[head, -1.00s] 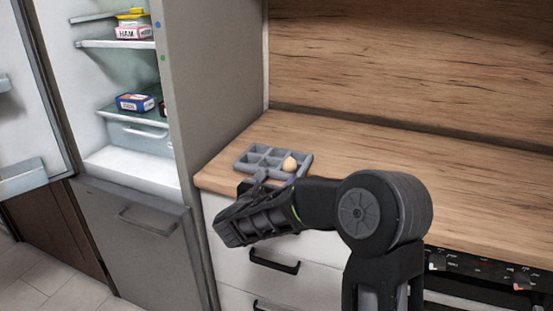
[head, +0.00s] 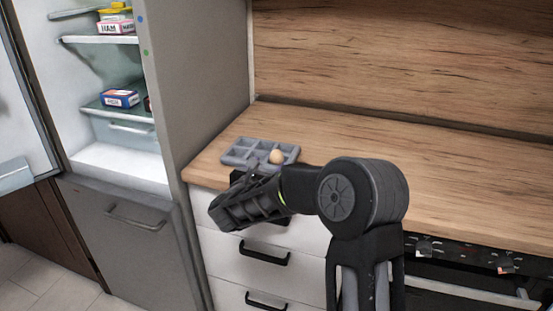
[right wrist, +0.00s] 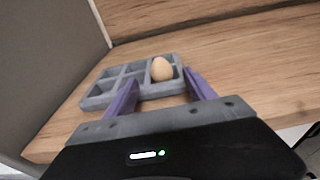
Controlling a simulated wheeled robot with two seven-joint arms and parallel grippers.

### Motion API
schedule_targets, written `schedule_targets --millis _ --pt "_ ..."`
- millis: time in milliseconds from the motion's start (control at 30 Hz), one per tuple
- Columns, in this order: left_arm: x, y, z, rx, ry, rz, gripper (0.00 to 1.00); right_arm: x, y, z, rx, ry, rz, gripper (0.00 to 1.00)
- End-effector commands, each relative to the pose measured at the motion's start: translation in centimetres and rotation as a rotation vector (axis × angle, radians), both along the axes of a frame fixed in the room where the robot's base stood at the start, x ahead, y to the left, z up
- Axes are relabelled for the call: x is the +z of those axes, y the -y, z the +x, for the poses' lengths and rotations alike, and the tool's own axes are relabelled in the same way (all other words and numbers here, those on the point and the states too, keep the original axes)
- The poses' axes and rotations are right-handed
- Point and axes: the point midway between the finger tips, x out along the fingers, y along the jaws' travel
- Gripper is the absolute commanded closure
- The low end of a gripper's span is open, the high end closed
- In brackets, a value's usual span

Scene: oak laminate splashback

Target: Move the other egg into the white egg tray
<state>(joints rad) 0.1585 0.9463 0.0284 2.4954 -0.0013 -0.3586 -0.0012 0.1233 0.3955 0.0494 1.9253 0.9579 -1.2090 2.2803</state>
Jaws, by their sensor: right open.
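A grey egg tray (head: 233,158) with several square compartments lies on the wooden counter near its left end; it looks grey rather than white. One tan egg (head: 276,157) sits in a compartment at the tray's right side. In the right wrist view the egg (right wrist: 161,69) is in the far right compartment of the tray (right wrist: 93,103), and the other compartments I can see look empty. My right gripper (right wrist: 161,78) is open, its purple fingers spread at the tray's near side with the egg in line between and beyond them. No second egg shows. My left gripper is out of view.
An open fridge (head: 118,165) stands left of the counter, with a ham package (head: 116,27) and a blue box (head: 120,98) on its shelves. The counter (head: 400,180) right of the tray is clear. A wooden splashback (head: 400,70) rises behind.

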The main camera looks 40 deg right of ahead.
Motion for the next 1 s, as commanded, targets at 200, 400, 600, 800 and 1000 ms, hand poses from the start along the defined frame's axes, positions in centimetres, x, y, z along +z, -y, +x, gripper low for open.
schedule_targets --millis 200,400,600,800,1000 --pt "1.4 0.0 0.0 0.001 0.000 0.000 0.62 -0.2 2.3 1.4 -0.004 -0.002 0.000 0.36" --pt "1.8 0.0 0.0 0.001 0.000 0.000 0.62 -0.7 4.1 2.6 -0.002 -0.001 -0.001 0.36" --pt "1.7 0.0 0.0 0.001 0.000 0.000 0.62 -0.8 4.2 2.7 0.000 -0.001 0.000 0.36" --pt "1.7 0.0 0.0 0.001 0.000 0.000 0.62 -0.8 4.1 2.7 -0.001 -0.002 0.000 0.36" --pt "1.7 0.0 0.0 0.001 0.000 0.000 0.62 -0.9 4.1 2.7 -0.001 -0.002 0.001 0.36"
